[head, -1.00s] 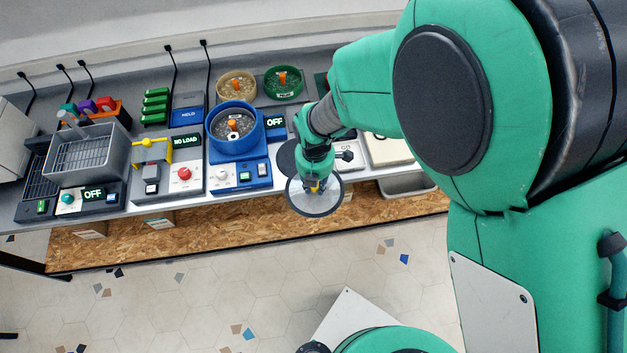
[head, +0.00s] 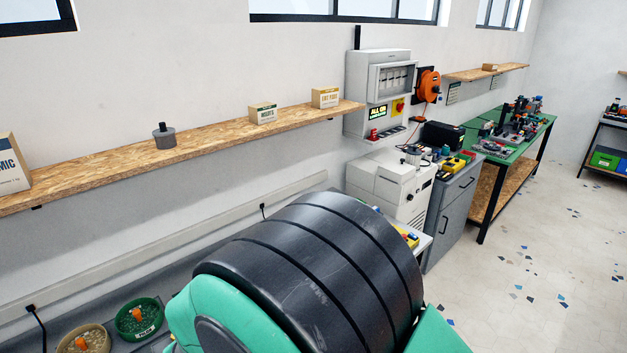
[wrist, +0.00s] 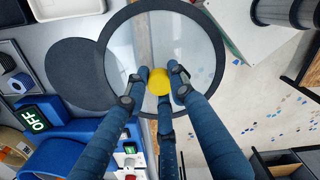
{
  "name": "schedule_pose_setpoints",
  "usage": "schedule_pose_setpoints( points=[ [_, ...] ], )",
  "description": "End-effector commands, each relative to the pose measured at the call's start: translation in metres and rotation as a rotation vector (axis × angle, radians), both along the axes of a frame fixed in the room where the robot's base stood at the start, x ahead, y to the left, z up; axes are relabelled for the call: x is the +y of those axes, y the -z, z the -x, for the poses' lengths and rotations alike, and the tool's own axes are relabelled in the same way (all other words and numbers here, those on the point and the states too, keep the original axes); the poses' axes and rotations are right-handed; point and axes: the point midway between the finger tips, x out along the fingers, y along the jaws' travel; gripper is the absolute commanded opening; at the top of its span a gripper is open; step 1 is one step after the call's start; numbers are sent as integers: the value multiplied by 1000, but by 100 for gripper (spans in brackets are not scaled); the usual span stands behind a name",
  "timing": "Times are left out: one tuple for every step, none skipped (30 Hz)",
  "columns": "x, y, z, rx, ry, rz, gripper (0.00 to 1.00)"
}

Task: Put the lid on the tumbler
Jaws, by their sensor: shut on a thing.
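The lid (wrist: 112,63) is a clear disc with a dark rim and a yellow knob (wrist: 158,84). My gripper (wrist: 160,80) in the wrist view has its fingers closed around the knob, and the lid hangs beyond them. It overlaps the bench's front edge, with floor showing on the right. Blue parts, seemingly of the tumbler (wrist: 55,155), show at the lower left of the wrist view beside an OFF display (wrist: 34,120). The lid is apart from them. The head view now shows neither lid, gripper nor tumbler; my arm fills its lower middle.
A dark round pad (wrist: 72,80) lies on the bench beside the lid. In the head view, a tan bowl (head: 100,333) and a green bowl (head: 155,328) stand at the lower left. A wall shelf (head: 210,138) carries boxes. A grey-white machine (head: 392,188) stands farther right.

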Motion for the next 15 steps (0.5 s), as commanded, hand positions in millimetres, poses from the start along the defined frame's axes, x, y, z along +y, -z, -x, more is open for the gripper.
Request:
schedule_pose_setpoints(
  points=[
    [-3,0,-5,0,25,0,0],
    [-5,0,-9,0,42,0,0],
    [-8,0,-14,0,71,0,0],
    [-10,1,-18,0,94,0,0],
    [-13,1,-23,0,120,0,0],
    [-18,1,-29,0,158,0,0],
    [-21,1,-35,0,189,0,0],
    [-25,2,-41,0,222,0,0],
    [-31,2,-49,0,269,0,0],
    [-35,2,-55,0,304,0,0],
    [-40,3,-61,0,343,0,0],
    [-46,3,-70,0,394,0,0],
    [-52,4,-77,0,435,0,0],
    [-57,4,-83,0,474,1,0],
    [-64,5,-91,0,528,1,0]
  ],
)
